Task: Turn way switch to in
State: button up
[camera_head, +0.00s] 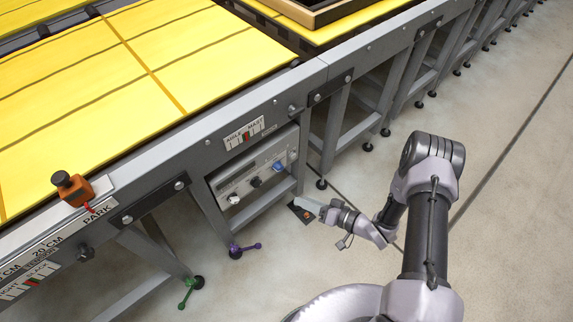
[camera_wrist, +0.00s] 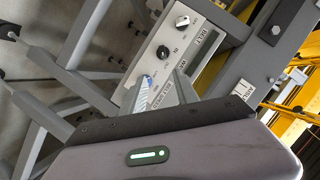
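The control panel (camera_head: 262,172) is a grey box under the yellow table, with a row of knobs. A black knob (camera_head: 256,182) sits mid-row, between a white knob (camera_head: 234,199) and a blue knob (camera_head: 278,167). In the wrist view the black knob (camera_wrist: 163,52) has the word IN beside it; its pointer direction is too small to read. The white knob (camera_wrist: 182,20) is above it and the blue knob (camera_wrist: 146,78) below. My gripper (camera_head: 306,206) is right of and below the panel, apart from it. Its fingers (camera_wrist: 167,92) appear spread and empty.
An orange-and-black control (camera_head: 73,188) stands on the table rail by the PARK label. Open floor lies to the right.

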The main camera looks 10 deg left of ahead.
aim_at(260, 185)
jog(key=b+x, duration=0.2)
jog(key=x, duration=0.3)
jog(key=b+x, duration=0.2)
jog(key=x, duration=0.4)
jog(key=s+b+x, duration=0.1)
jog(key=b+x, duration=0.1)
jog(key=x, duration=0.4)
jog(key=shift+s+a, duration=0.1)
jog(key=shift+a, duration=0.1)
jog(key=shift+w+a, duration=0.2)
jog(key=shift+a, duration=0.1)
grip_shut()
